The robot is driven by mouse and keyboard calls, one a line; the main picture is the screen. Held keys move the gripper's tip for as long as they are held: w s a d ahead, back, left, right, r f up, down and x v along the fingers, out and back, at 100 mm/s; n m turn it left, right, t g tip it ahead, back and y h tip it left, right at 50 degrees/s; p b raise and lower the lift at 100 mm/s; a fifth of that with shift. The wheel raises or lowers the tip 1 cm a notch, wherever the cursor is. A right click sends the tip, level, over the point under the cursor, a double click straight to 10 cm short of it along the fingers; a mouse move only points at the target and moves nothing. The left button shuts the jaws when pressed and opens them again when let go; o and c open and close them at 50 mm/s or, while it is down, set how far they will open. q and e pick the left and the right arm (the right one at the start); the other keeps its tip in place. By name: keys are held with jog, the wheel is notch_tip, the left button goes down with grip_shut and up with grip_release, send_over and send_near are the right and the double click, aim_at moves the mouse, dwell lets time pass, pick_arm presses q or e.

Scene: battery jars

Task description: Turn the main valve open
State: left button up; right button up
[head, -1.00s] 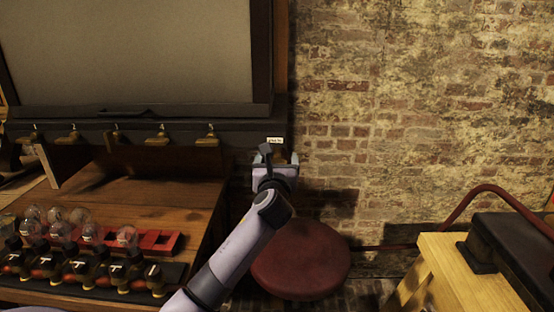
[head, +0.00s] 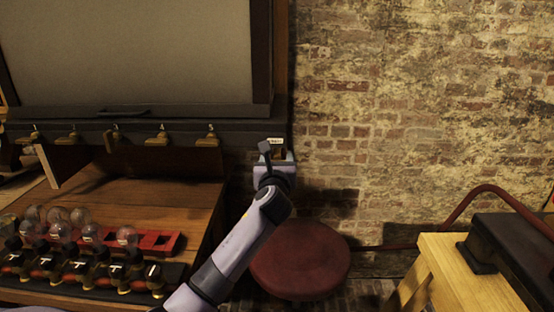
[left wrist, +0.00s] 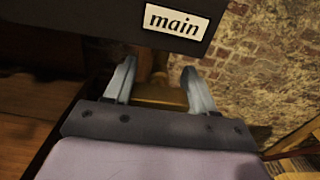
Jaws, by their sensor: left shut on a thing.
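The main valve is a brass handle (left wrist: 160,95) below a dark board. It sits between the fingers of my left gripper (left wrist: 158,75) in the left wrist view, which are shut on it. A white label reading "main" (left wrist: 176,22) is on the board just above. In the head view my left gripper (head: 276,154) is at the board's right end, under the small label (head: 276,140), and largely hides the valve. How far the handle is turned cannot be told. My right gripper is not in view.
Several numbered brass valves (head: 160,137) line the board to the left. Glass jars (head: 126,236) and a red rack (head: 160,243) stand on the wooden bench (head: 140,205). A round red stool (head: 300,262) is below my arm. A yellow wooden stand (head: 455,275) is at right.

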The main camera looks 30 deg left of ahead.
pick_arm(q)
jog(key=n, duration=0.2)
jog(key=n+p, duration=0.1)
jog(key=n, duration=0.2)
jog(key=shift+a+r, duration=0.15)
jog(key=shift+r, duration=0.05)
jog(key=o, duration=1)
jog(key=shift+s, duration=0.1)
jog(key=shift+o, duration=0.2)
jog(key=shift+f, duration=0.1)
jog(key=shift+s+d, duration=0.35)
jog(key=shift+s, duration=0.1)
jog(key=v, duration=0.6)
